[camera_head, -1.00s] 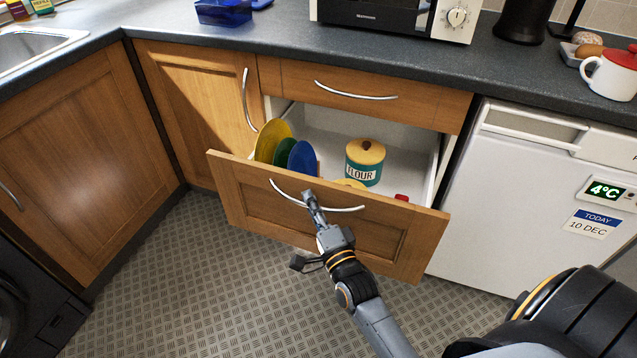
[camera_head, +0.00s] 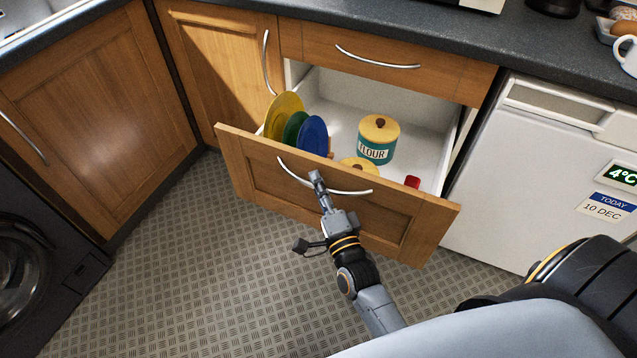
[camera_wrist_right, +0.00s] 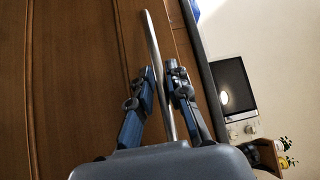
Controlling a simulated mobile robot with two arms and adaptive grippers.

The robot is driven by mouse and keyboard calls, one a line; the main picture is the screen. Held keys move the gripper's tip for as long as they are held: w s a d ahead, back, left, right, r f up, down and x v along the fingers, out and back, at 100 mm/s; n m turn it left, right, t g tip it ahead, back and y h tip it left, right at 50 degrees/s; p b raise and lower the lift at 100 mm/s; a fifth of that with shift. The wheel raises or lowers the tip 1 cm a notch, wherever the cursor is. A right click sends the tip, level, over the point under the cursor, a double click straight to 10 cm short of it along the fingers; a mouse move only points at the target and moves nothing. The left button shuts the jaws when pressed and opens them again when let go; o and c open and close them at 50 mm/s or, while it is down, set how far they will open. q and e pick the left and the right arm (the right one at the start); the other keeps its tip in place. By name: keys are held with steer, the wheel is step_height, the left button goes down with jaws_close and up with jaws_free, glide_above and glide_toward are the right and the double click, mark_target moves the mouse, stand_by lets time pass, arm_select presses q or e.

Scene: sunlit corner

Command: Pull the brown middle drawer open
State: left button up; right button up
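The brown middle drawer (camera_head: 262,178) is pulled well out, below a closed upper drawer. Its curved metal handle (camera_head: 352,192) is on the front panel. My right gripper (camera_head: 316,178) is at the left part of that handle. In the right wrist view the handle bar (camera_wrist_right: 151,38) passes between the two fingers of my right gripper (camera_wrist_right: 162,72), which are closed in on it. Inside the drawer are yellow, green and blue plates (camera_head: 313,136), a flour canister (camera_head: 377,140), another yellow lid and a small red thing, partly hidden. My left gripper is not in view.
The upper drawer (camera_head: 320,42) is closed under the dark countertop (camera_head: 230,5). A white fridge (camera_head: 520,180) stands close to the right of the open drawer. A washing machine (camera_head: 30,270) is at lower left. The patterned floor (camera_head: 190,270) is clear in front.

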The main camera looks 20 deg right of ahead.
stand_by(0.3)
steer(key=s+f, duration=0.1)
steer(key=s, duration=1)
steer(key=shift+s+a+f, duration=0.35)
steer(key=shift+s+a, duration=0.05)
